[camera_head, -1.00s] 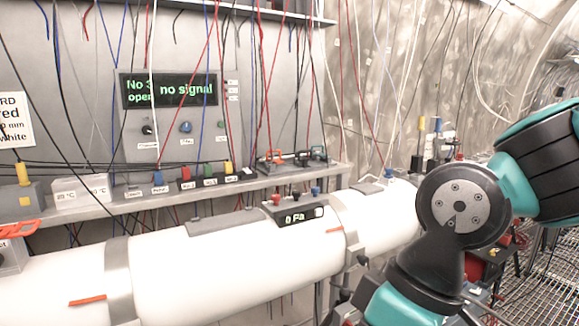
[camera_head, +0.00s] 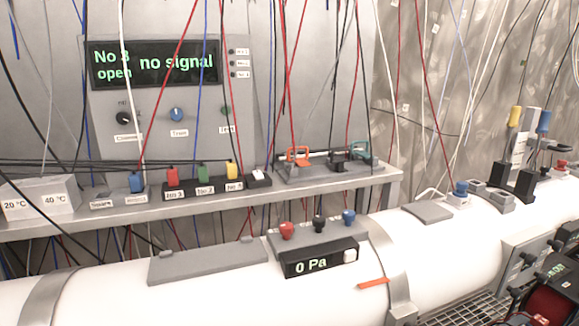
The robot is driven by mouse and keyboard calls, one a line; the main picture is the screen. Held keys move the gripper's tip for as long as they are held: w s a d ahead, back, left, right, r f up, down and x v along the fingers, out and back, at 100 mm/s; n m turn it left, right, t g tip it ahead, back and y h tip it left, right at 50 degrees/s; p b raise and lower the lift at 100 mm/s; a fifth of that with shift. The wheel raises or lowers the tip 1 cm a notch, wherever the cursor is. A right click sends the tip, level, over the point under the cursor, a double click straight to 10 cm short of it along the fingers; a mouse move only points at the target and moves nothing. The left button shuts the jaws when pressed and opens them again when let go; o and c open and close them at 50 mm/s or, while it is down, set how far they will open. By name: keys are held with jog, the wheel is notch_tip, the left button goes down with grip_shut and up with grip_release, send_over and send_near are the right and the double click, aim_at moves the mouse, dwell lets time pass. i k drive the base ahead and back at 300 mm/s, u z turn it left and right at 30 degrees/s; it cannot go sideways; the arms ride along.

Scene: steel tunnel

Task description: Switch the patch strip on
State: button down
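A dark strip (camera_head: 213,193) on the shelf carries labels No 3, No 2 and No 1, with a red plug (camera_head: 173,177), a green plug (camera_head: 203,172) and a yellow plug (camera_head: 232,169) standing in it. It looks like the patch strip. A small black and white switch-like block (camera_head: 258,179) sits at its right end; its position is too small to tell. The panel display (camera_head: 155,62) above reads "No 3 open" and "no signal". My gripper is not in view.
A blue plug (camera_head: 136,182) stands left of the strip. Toggle clamps (camera_head: 335,160) stand to its right. Many loose cables hang in front.

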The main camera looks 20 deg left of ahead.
aim_at(258, 175)
jog(key=u, duration=0.25)
jog(key=i, duration=0.75)
jog(key=u, duration=0.85)
jog(key=i, duration=0.3)
jog(key=u, duration=0.2)
